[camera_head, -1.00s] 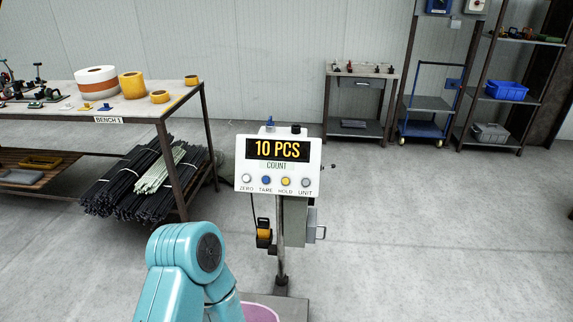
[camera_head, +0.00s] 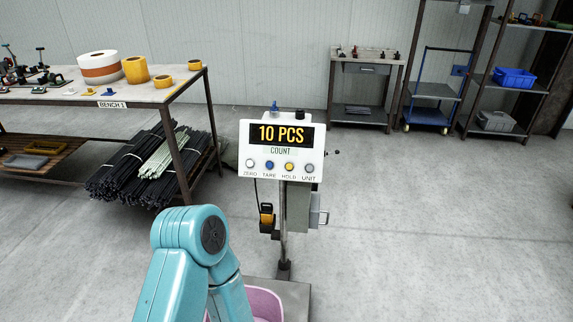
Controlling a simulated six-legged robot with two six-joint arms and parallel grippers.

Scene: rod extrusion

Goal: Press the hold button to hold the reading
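The scale's white display head (camera_head: 282,148) stands upright on a post in the middle of the head view. Its screen (camera_head: 286,135) reads "10 PCS" with "COUNT" below. A row of buttons runs under the screen: a white zero button (camera_head: 250,163), a blue tare button (camera_head: 269,165), the yellow hold button (camera_head: 289,167) and a grey unit button (camera_head: 309,168). A teal arm of mine rises at the lower middle left, below and apart from the display head. Neither gripper shows.
A pink container (camera_head: 264,302) sits at the scale's base, partly hidden by my arm. A bench (camera_head: 140,97) with tape rolls stands at left, bundled rods (camera_head: 150,165) beneath it. A cart (camera_head: 430,90) and shelves (camera_head: 500,85) stand at the back right. The floor right of the scale is clear.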

